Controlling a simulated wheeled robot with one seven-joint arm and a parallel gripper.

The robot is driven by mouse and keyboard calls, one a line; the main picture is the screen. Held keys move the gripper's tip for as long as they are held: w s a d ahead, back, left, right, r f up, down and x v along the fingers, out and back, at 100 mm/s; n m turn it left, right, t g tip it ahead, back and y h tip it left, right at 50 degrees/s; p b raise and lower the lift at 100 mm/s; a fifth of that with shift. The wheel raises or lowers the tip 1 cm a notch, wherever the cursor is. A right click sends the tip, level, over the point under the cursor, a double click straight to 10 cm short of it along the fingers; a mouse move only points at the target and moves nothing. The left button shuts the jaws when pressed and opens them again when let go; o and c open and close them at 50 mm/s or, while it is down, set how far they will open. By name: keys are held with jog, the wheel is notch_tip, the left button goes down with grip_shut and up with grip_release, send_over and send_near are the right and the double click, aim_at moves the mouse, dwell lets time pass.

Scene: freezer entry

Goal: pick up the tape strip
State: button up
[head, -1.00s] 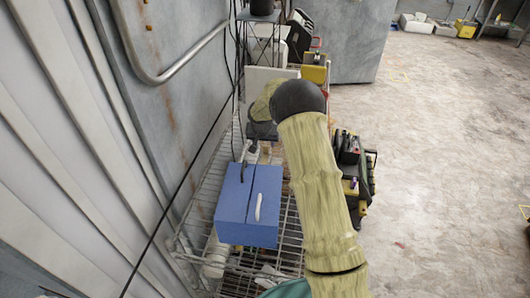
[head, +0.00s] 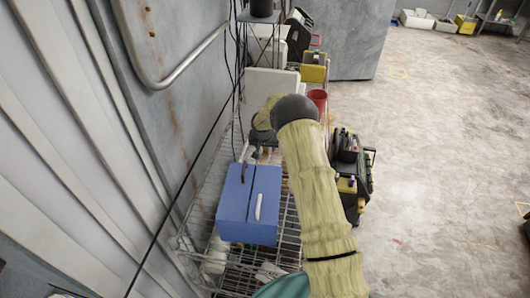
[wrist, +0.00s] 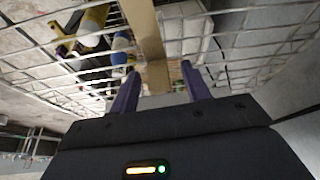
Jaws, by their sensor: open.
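A long flat tan strip (wrist: 147,35), which looks like the tape strip, runs down the middle of the wrist view against the wire rack. Its near end reaches between the two purple fingers of my gripper (wrist: 159,72). The fingers are apart, with a gap on each side of the strip; I cannot tell how far in depth the strip is from them. In the head view my gripper (head: 258,138) is over the rack behind the blue box, partly hidden by my arm. The tan strip is not clear there.
A blue box (head: 236,204) with a white strip-like piece (head: 258,207) on top stands on the wire rack (head: 195,232) beside the wall. A red cup (head: 317,98) and yellow box (head: 313,73) are farther back.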

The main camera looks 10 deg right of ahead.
dwell(0.5)
grip_shut()
jog(key=shift+r, duration=0.2)
notch_tip(320, 180, up, 10)
jog(key=b, duration=0.3)
jog(key=shift+f+b, duration=0.15)
jog(key=shift+b, duration=0.15)
